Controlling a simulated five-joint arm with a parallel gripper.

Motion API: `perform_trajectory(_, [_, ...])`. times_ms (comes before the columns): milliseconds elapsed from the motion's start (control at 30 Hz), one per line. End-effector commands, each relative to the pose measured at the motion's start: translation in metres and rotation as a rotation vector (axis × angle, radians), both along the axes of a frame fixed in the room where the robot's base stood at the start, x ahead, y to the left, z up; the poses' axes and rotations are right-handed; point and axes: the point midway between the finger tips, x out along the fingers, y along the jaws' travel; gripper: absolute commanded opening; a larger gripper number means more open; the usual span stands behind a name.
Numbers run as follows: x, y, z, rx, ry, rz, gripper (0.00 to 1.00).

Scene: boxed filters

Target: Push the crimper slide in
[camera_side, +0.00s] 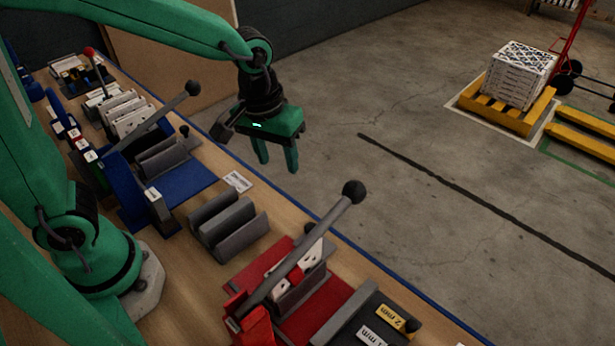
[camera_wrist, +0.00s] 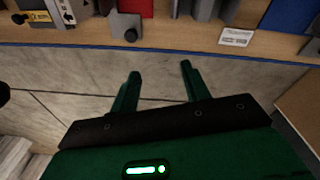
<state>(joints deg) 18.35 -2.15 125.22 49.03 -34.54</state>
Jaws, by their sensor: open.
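The red station (camera_side: 322,316) stands at the near end of the bench, with a grey lever (camera_side: 312,233) ending in a black ball. White boxed pieces (camera_side: 308,258) stand in it. Beside it is a dark block (camera_side: 372,318) marked "2 mm" and "1 mm", with a black knob (camera_side: 412,325). I cannot tell for certain which part is the crimper slide. My gripper (camera_side: 277,162) is open and empty, apart from everything, appearing over the floor past the bench's blue edge. In the wrist view its fingers (camera_wrist: 160,75) point toward the bench edge.
A blue station (camera_side: 188,183) with a raised lever stands further back. Grey racks (camera_side: 228,226) stand between the stations, near a printed card (camera_side: 237,181). White upright pieces (camera_side: 122,113) fill a holder further along. Boxes on a yellow pallet (camera_side: 507,108) are far off on open floor.

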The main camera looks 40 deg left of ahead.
Motion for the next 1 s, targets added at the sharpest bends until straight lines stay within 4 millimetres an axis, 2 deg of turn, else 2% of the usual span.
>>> perform_trajectory(500, [-0.022, 0.038, 0.032, 0.004, -0.097, -0.067, 0.47])
perform_trajectory(1000, [-0.048, 0.07, 0.054, 0.03, -0.19, -0.131, 0.47])
